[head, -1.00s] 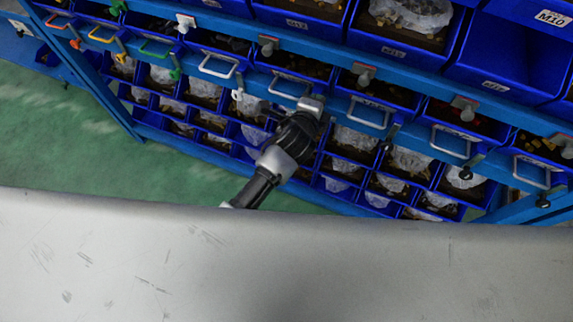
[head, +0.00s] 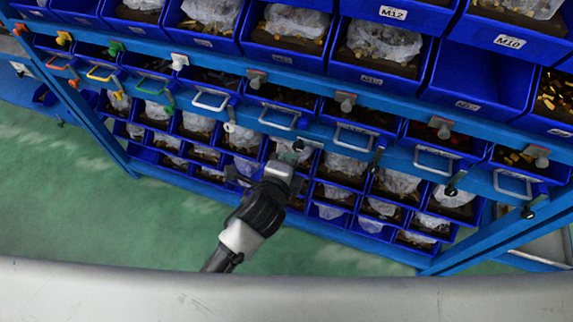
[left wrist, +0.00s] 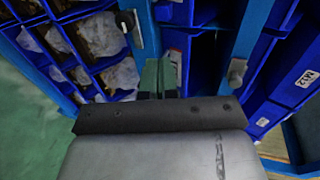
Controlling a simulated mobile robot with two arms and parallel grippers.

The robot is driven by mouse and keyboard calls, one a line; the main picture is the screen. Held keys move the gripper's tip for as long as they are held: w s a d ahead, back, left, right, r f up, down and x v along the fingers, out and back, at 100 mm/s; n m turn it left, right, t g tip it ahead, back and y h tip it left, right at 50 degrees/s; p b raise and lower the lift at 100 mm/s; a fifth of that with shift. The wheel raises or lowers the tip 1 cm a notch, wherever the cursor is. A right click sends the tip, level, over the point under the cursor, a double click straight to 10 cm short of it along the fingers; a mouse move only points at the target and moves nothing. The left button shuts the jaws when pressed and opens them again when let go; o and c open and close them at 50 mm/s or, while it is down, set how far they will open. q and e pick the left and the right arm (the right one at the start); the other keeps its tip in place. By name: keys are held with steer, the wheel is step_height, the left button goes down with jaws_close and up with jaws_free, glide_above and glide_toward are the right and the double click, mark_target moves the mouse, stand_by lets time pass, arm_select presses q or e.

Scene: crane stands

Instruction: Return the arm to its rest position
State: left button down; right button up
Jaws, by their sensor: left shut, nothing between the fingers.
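My left gripper (head: 290,158) is in the middle of the head view, its arm rising from below. It is shut and empty, in front of the blue rack's lower bins. In the left wrist view its fingers (left wrist: 158,80) are together and hold nothing. They point toward the rack's blue frame. Whether they touch the rack cannot be told. My right gripper is not in view.
A blue rack (head: 395,152) with several rows of bins fills the upper view. White handles (head: 280,118), a green handle (head: 155,89) and knobs (head: 346,100) stick out near the gripper. Green floor (head: 70,195) is clear at the left.

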arm_select(q)
steer(key=s+a+f+n+g+y, duration=0.1)
steer(key=s+a+f+n+g, duration=0.15)
steer(key=f, duration=0.65)
steer(key=s+a+f+n+g+y, duration=0.1)
steer(key=s+a+f+n+g, duration=0.2)
steer(key=f, duration=0.6)
steer(key=s+a+f+n+g+y, duration=0.1)
steer(key=s+a+f+n, duration=0.3)
steer(key=f, duration=0.5)
steer(key=s+a+f+n+g, duration=0.2)
steer(key=s+a+f+n, duration=0.1)
steer(key=s, duration=0.6)
steer(key=s+a+f+n+g+y, duration=0.1)
steer(key=s+a+f+n+g, duration=0.1)
steer(key=s+a+f, duration=0.4)
steer(key=s+a+f+n+g, duration=0.2)
steer(key=s+a+f+n, duration=0.2)
steer(key=s+f, duration=0.4)
steer(key=s, duration=0.5)
steer(key=shift+s+a+n+y, duration=0.25)
steer(key=shift+s+n+y, duration=0.05)
steer(key=shift+s+n, duration=0.1)
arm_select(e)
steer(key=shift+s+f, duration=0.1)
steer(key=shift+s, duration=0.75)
